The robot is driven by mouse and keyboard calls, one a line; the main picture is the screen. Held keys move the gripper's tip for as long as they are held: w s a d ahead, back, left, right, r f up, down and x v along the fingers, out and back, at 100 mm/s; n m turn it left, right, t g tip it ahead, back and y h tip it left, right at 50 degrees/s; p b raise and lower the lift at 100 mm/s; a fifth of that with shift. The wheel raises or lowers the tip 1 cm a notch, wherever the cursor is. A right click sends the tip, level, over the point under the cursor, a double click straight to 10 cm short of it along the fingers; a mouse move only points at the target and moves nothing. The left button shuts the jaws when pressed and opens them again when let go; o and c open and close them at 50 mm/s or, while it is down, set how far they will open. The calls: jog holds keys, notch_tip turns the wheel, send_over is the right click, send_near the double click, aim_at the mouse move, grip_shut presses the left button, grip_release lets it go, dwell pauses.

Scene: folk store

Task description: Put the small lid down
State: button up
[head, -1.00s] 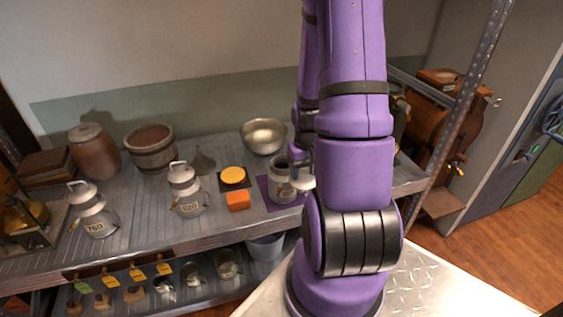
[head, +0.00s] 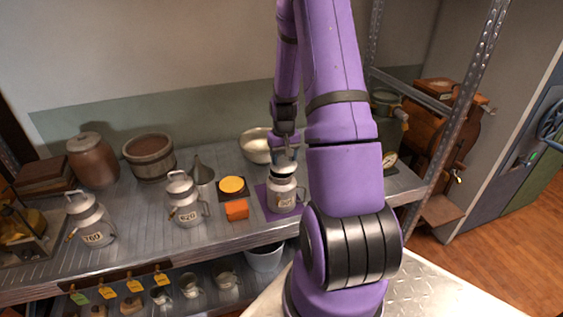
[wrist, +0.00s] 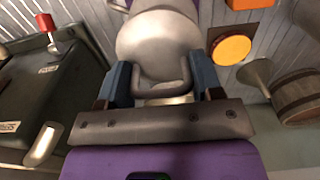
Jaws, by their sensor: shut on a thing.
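My gripper (head: 286,157) is shut on the handle of the small lid (head: 285,170), directly over the open-topped milk can (head: 283,197) on the purple mat (head: 265,201). In the wrist view my gripper (wrist: 162,82) has its blue fingers on either side of the lid's grey loop handle (wrist: 186,74).
Left of the can are an orange block (head: 236,210), a yellow disc (head: 231,185) on a dark square, a funnel (head: 202,171) and a lidded can (head: 185,205). A metal bowl (head: 257,146) stands behind. A scale with a dial (head: 389,160) is to the right.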

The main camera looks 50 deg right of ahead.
aim_at(282, 159)
jog(key=shift+w+d, duration=0.1)
jog(key=shift+w, duration=0.1)
jog(key=shift+w+d+f, duration=0.15)
jog(key=shift+w+f, duration=0.15)
jog(key=shift+f, duration=0.35)
jog(key=shift+w+d+f, duration=0.15)
jog(key=shift+w+f, duration=0.1)
jog(key=shift+f, duration=0.75)
jog(key=shift+f, duration=0.2)
jog(key=o, duration=0.9)
